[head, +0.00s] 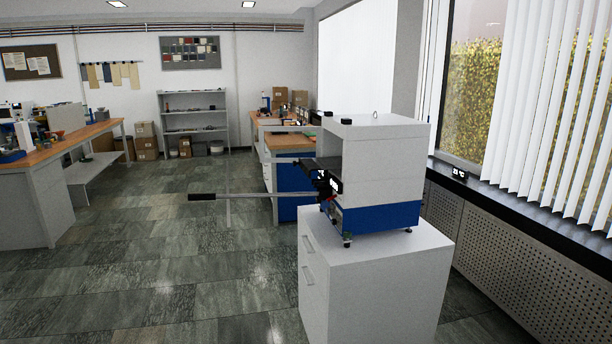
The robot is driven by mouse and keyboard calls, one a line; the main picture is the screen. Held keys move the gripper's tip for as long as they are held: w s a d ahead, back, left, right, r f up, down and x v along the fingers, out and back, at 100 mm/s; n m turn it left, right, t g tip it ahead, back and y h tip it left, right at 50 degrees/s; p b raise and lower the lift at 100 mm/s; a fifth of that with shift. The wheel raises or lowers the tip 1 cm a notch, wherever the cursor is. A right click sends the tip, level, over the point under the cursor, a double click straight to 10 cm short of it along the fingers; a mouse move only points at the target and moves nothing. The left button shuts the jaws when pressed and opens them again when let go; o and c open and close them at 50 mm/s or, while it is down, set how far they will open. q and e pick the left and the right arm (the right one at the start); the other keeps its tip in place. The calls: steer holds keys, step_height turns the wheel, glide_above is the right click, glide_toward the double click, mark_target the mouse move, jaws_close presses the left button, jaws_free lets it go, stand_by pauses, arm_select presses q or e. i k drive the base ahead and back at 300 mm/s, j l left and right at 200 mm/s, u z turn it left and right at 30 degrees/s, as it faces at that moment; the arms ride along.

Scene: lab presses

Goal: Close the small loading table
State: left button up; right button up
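A white and blue press (385,160) stands on a white cabinet (385,268) right of the middle. A long lever with a dark grip (203,197) sticks out from its front toward the left. A dark fitting with small red and green parts (328,183) sits at the front of the press, where the lever meets it. Thin pale bars reach left from the front above the lever. I cannot tell from here which part is the small loading table, or whether it is open. Neither of my grippers is in view.
The tiled floor (150,275) is clear left of the cabinet. A wooden-topped workbench (75,146) stands at the left. Another bench (290,142) with a blue front is behind the press. A perforated radiator cover (510,245) runs along the window at right.

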mark_target(307, 166)
steer(key=i+j, duration=0.1)
steer(key=i, duration=0.2)
steer(key=i+j+z, duration=0.1)
steer(key=i, duration=0.2)
steer(key=i+j+z, duration=0.15)
steer(key=i, duration=0.35)
steer(key=i+j+z, duration=0.15)
steer(key=i, duration=0.4)
steer(key=i+j+z, duration=0.2)
steer(key=i, duration=0.3)
steer(key=i+j+z, duration=0.15)
steer(key=i+j, duration=0.15)
steer(key=i, duration=0.2)
